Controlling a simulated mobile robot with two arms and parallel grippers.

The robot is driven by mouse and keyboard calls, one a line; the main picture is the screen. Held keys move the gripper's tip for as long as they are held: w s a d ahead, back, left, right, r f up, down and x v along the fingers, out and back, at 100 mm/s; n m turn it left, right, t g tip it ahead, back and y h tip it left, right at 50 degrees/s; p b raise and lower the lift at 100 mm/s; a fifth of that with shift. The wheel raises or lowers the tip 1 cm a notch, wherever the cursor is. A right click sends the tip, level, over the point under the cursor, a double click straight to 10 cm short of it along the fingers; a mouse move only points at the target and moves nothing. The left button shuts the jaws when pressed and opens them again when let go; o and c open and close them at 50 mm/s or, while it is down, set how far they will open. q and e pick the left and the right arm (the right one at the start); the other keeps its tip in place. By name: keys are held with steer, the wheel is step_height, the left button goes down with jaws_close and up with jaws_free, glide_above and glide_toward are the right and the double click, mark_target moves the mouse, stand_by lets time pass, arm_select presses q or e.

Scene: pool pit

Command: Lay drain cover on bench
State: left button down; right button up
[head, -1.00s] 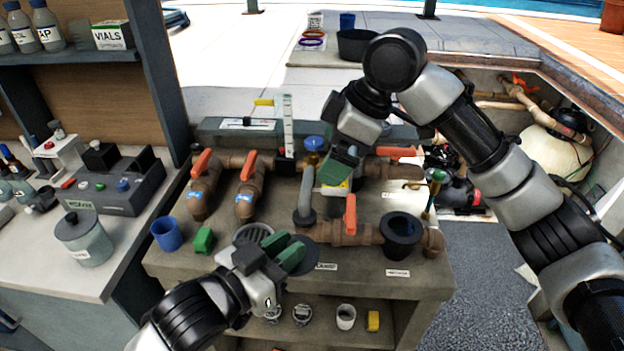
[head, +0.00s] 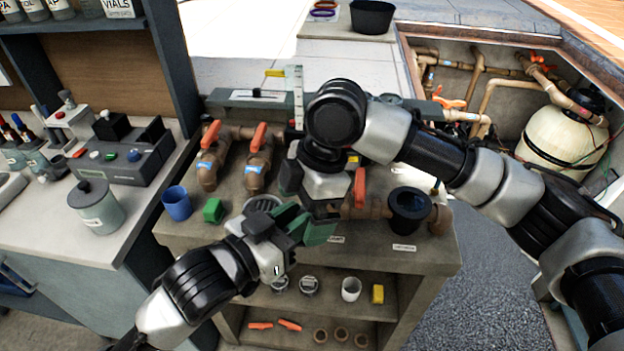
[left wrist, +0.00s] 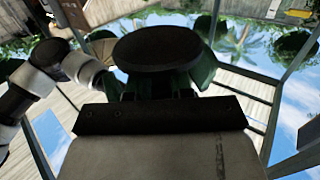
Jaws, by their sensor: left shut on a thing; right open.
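My left gripper (head: 289,222) is low over the front of the grey bench (head: 430,261), shut on a dark round disc (left wrist: 156,47) that I take to be the drain cover. The disc fills the upper middle of the left wrist view, with green fingers at its sides. In the head view the disc is mostly hidden by the grippers. My right gripper (head: 320,232) is open, pointing down close beside the left one. Its arm hides part of the bench, and whether it touches the disc cannot be told.
A grey slotted round piece (head: 262,203), a green block (head: 213,210) and a blue cup (head: 177,203) stand on the bench's left. Orange-handled valves (head: 258,150) and pipes rise behind. A black cup (head: 409,208) is at the right. Shelves below hold small parts.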

steer(key=shift+x, duration=1)
steer(key=c, duration=0.7)
arm_select(q)
steer(key=c, duration=0.9)
jaws_free()
arm_select(e)
steer(key=shift+c, duration=0.4)
arm_select(q)
steer(key=shift+s+d, duration=0.1)
arm_select(e)
steer(key=shift+w, duration=0.1)
steer(key=shift+r, duration=0.1)
